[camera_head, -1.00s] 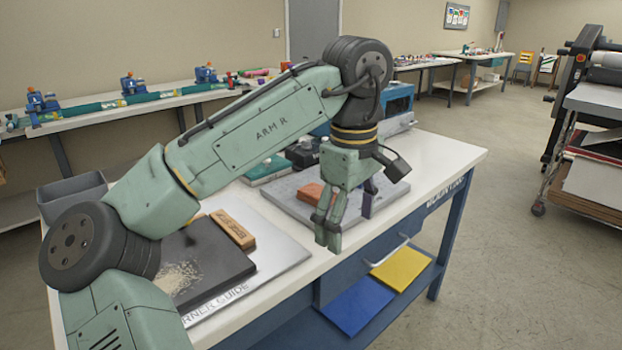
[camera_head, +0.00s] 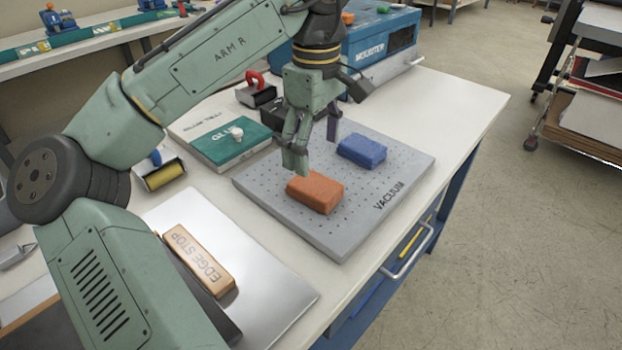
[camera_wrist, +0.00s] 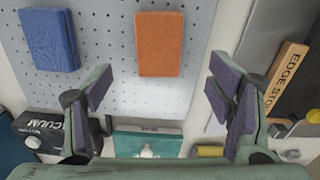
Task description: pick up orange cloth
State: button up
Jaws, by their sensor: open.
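The orange cloth (camera_head: 315,191) is a folded, brick-shaped pad lying on the grey perforated vacuum plate (camera_head: 340,236). In the wrist view the orange cloth (camera_wrist: 160,44) lies at the upper middle, ahead of the fingers and between their lines. My gripper (camera_head: 312,150) hangs above the plate, just behind the cloth in the head view. My gripper (camera_wrist: 160,100) is open in the wrist view, its purple-padded fingers wide apart with nothing between them.
A blue cloth (camera_head: 361,150) lies on the same plate, behind and right of the orange one. The wooden edge stop (camera_head: 198,258) lies on a metal sheet at the front. The table's right end is clear.

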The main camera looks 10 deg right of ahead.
aim_at(315, 183)
notch_tip(315, 183, down, 3)
jog(key=shift+s+f, duration=0.1)
jog(key=shift+w+f+p, duration=0.2)
jog(key=shift+f+p, duration=0.6)
jog(key=shift+f, duration=1.9)
jog(key=shift+c, duration=0.5)
jog(key=c, duration=1.1)
jog(key=shift+d+r, duration=0.1)
jog(key=shift+c, duration=0.2)
